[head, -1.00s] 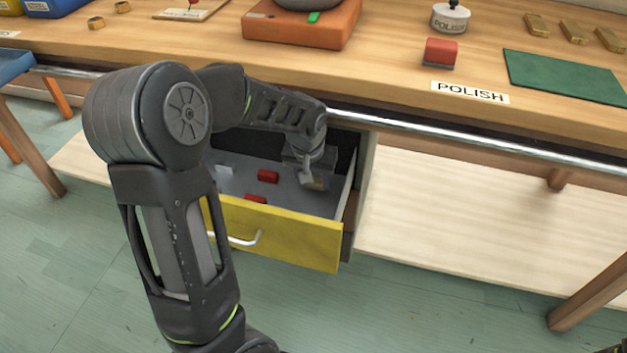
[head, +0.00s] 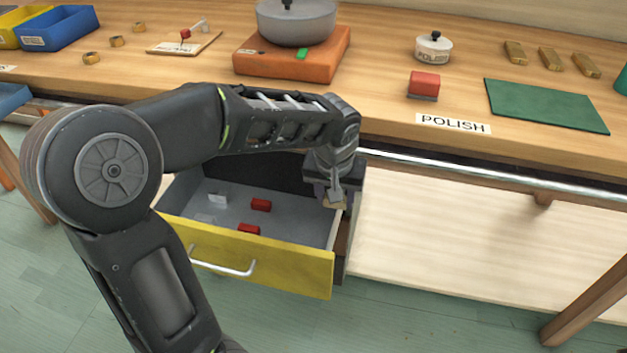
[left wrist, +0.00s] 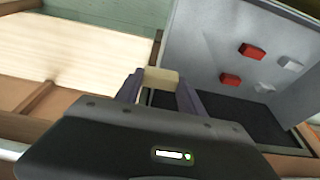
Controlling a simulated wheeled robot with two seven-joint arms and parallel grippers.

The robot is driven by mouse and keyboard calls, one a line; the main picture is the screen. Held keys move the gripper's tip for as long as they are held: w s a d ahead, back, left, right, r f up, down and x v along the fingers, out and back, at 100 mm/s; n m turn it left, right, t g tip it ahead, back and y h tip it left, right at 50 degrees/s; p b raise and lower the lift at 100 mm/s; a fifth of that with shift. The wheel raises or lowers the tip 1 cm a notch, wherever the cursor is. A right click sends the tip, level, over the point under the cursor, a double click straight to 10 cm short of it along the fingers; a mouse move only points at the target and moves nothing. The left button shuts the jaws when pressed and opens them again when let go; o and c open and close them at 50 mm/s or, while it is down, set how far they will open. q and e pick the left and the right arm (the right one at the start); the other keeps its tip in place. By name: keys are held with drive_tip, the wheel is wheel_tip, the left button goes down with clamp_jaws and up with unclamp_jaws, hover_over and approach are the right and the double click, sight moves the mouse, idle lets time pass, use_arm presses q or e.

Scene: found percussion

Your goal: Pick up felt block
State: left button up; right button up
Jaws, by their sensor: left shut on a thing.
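A beige block, which I take for the felt block (head: 333,202), is held between the fingers of my left gripper (head: 335,196). The left wrist view shows the block (left wrist: 160,79) clasped between both fingertips (left wrist: 160,88). My left gripper points down over the right end of the open yellow-fronted drawer (head: 270,262), near its right wall. In the left wrist view the block appears clear of the drawer floor. Part of the block is hidden by the fingers. My right gripper is not in view.
A POLISH label (head: 453,123), a red block (head: 424,84) and a green mat (head: 546,105) are on the bench.

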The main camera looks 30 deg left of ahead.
use_arm(q)
drive_tip(key=s+d, duration=0.1)
drive_tip(key=d, duration=0.7)
drive_tip(key=shift+s+d, duration=0.3)
drive_tip(key=shift+d, duration=0.1)
